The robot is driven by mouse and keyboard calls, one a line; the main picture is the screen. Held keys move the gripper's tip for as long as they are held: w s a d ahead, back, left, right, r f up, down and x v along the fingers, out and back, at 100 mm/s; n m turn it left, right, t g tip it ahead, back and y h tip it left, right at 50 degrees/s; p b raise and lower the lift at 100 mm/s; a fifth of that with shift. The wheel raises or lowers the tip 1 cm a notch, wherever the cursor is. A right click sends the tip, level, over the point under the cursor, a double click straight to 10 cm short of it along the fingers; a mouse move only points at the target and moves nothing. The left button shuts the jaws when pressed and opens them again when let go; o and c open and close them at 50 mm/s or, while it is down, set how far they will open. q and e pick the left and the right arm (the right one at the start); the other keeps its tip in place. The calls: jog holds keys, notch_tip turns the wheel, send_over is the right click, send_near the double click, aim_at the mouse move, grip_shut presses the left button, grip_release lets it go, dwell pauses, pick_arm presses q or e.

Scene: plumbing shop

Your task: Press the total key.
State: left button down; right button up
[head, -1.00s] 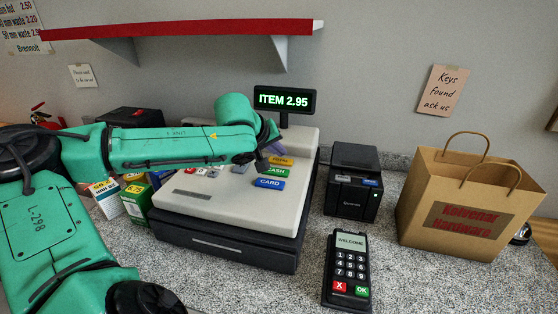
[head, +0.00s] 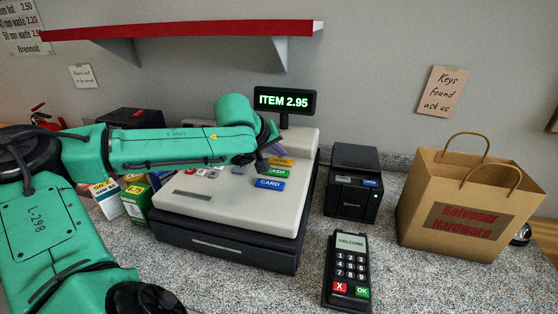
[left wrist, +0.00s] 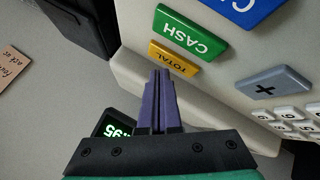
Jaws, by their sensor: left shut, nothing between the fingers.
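The yellow TOTAL key (head: 282,162) is on the cash register (head: 215,210), above the green CASH key (head: 277,173) and the blue CARD key (head: 269,184). My left gripper (head: 262,167) is over the register's key area, just left of the TOTAL key. In the left wrist view its purple fingers (left wrist: 161,74) are shut and empty. There the tips are close beside the lower left end of the TOTAL key (left wrist: 173,58); I cannot tell whether they touch it. The display (head: 284,100) reads ITEM 2.95. My right gripper is out of view.
A card terminal (head: 347,270) showing WELCOME stands in front at the right. A black receipt printer (head: 350,195) and a brown paper bag (head: 465,215) stand right of the register. Small boxes (head: 137,200) stand at its left. A red shelf (head: 190,30) hangs above.

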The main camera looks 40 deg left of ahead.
aim_at(279, 163)
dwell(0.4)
pick_arm(q)
jog(key=shift+f+b, duration=0.35)
jog(key=shift+f, duration=0.2)
dwell(0.3)
jog(key=shift+r+p, duration=0.45)
jog(key=shift+r, duration=0.15)
notch_tip(279, 163, up, 6)
jog(key=p, duration=0.5)
jog(key=shift+p, duration=0.3)
